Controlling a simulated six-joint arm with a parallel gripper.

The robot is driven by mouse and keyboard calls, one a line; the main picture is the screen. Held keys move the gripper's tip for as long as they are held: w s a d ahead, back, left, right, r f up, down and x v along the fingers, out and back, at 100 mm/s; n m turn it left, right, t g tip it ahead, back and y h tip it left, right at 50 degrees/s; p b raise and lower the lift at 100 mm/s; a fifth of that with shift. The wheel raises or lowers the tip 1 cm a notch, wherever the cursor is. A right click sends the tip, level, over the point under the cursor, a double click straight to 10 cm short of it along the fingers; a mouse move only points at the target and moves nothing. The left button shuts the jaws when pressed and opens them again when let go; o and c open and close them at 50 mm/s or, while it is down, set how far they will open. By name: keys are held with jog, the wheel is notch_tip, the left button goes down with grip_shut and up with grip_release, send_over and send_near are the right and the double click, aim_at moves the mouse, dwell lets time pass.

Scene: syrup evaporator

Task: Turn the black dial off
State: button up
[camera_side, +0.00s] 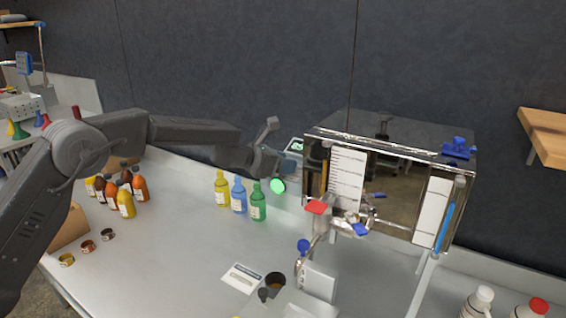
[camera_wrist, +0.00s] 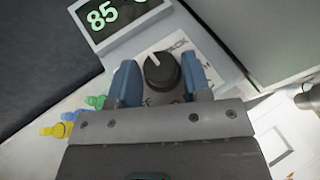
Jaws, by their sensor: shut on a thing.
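The black dial (camera_wrist: 163,73) shows in the wrist view, on a light panel with printed lettering below the green display (camera_wrist: 104,16) that reads 85. Its white pointer mark faces the upper left of that picture. My gripper (camera_wrist: 161,80) has one blue finger on each side of the dial and is shut on it. In the side view my gripper (camera_side: 289,164) is at the small display unit (camera_side: 296,145), left of the shiny evaporator tank (camera_side: 390,185). The dial is hidden there.
Yellow, blue and green bottles (camera_side: 239,196) stand on the bench just below my gripper. More bottles (camera_side: 123,195) stand at the left. A valve with a red handle (camera_side: 318,207), a dark cup (camera_side: 275,281) and a white card (camera_side: 243,278) are nearer the front. The middle-left bench is clear.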

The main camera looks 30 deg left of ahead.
jog(key=n+y, duration=0.1)
jog(key=n+t+y, duration=0.1)
jog(key=n+y, duration=0.1)
jog(key=shift+d+n+y, duration=0.25)
jog(key=shift+n+y, duration=0.15)
jog(key=shift+s+d+n+y, duration=0.1)
jog(key=shift+d+n+y, duration=0.05)
jog(key=shift+n+y, duration=0.45)
jog(key=shift+d+n+y, duration=0.15)
jog(key=shift+n+y, duration=1.45)
jog(key=shift+y, duration=0.5)
jog(key=o, duration=0.7)
jog(key=shift+o, duration=0.2)
jog(key=v, duration=1.3)
jog(key=shift+s+d, duration=0.25)
jog(key=shift+s, duration=0.1)
